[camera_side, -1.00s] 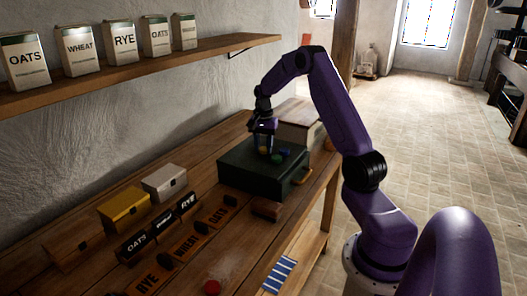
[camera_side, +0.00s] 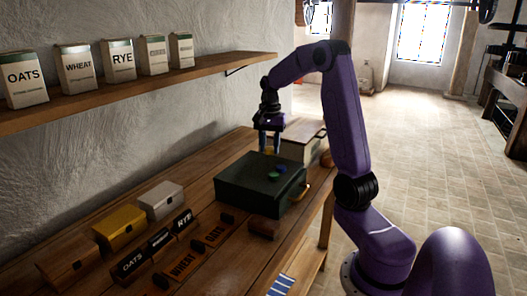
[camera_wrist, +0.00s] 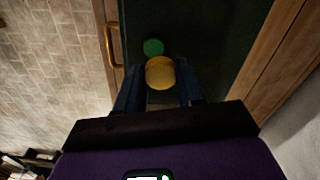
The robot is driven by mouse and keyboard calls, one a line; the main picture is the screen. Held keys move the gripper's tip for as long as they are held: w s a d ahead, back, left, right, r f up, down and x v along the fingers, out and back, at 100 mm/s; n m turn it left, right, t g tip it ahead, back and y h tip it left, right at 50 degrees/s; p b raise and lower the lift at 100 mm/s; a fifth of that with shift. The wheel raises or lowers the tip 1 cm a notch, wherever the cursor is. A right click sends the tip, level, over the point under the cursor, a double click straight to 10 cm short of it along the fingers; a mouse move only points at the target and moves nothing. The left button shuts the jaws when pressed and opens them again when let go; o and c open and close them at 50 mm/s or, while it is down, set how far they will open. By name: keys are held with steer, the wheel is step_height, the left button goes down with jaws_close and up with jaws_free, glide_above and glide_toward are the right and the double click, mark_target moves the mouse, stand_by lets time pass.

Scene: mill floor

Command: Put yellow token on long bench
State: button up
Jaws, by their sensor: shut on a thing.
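The yellow token (camera_wrist: 160,74) is round and held between the two fingers of my gripper (camera_wrist: 160,92) in the wrist view. In the side view my gripper (camera_side: 270,150) points down above the back part of the dark green box (camera_side: 247,200), and the token is hard to make out between the fingers. The token appears clear of the box lid. The long bench (camera_side: 203,186) is the wooden top under the box, and bare planks show to the left of it.
A lidded crate (camera_side: 300,148) stands behind. Small chests, including a gold one (camera_side: 120,234), and label strips (camera_side: 182,262) fill the bench's front left. A shelf (camera_side: 140,92) hangs above.

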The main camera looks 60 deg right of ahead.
steer(key=s+a+r, duration=0.3)
steer(key=s+a, duration=0.1)
steer(key=s, duration=0.2)
steer(key=n, duration=1.8)
glide_above(257, 264)
step_height(257, 264, down, 15)
steer(key=shift+f, duration=3.9)
steer(key=shift+f, duration=0.1)
steer(key=o, duration=1.1)
